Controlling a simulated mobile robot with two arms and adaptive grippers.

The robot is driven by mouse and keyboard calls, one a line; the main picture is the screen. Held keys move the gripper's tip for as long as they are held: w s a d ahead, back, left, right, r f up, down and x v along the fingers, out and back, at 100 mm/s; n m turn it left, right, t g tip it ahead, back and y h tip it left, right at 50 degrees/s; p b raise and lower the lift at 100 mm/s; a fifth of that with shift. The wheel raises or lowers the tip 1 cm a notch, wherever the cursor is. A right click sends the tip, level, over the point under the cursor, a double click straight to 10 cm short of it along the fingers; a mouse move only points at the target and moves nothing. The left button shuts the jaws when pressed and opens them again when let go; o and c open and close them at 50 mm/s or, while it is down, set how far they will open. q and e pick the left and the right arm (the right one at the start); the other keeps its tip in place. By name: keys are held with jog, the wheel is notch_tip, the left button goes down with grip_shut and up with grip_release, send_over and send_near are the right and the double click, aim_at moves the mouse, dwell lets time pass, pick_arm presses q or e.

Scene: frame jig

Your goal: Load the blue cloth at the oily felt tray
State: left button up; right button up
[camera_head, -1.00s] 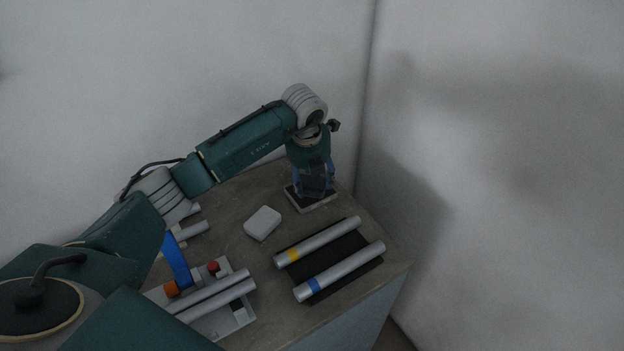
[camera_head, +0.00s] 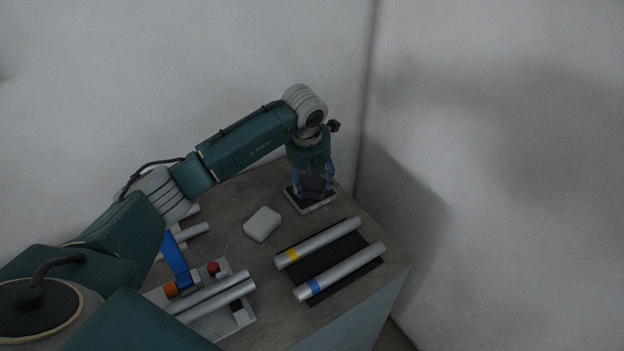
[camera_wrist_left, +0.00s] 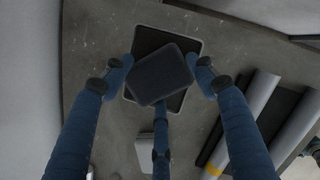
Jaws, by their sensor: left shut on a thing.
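My left gripper (camera_head: 314,182) points down over the oily felt tray (camera_head: 318,208) at the back corner of the table. In the left wrist view the gripper (camera_wrist_left: 161,82) has its fingers shut on a dark, rounded square pad, which I take to be the blue cloth (camera_wrist_left: 160,75). The cloth lies over the tray (camera_wrist_left: 192,47), turned at an angle to it, and hides much of its dark inside. The tray has a thin pale rim. I cannot tell whether the cloth touches the felt. My right gripper is not in view.
A white block (camera_head: 262,223) sits just in front of the tray. Two silver tubes, one yellow-banded (camera_head: 318,242) and one blue-banded (camera_head: 340,271), lie on a black mat (camera_head: 336,254). A grey jig (camera_head: 238,318) with a blue lever (camera_head: 177,262) stands front left. Walls rise close behind the tray.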

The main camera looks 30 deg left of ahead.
aim_at(312, 184)
pick_arm(q)
jog(key=shift+w+r+p, duration=0.1)
jog(key=shift+r+p, duration=1.65)
jog(key=shift+r, duration=1.65)
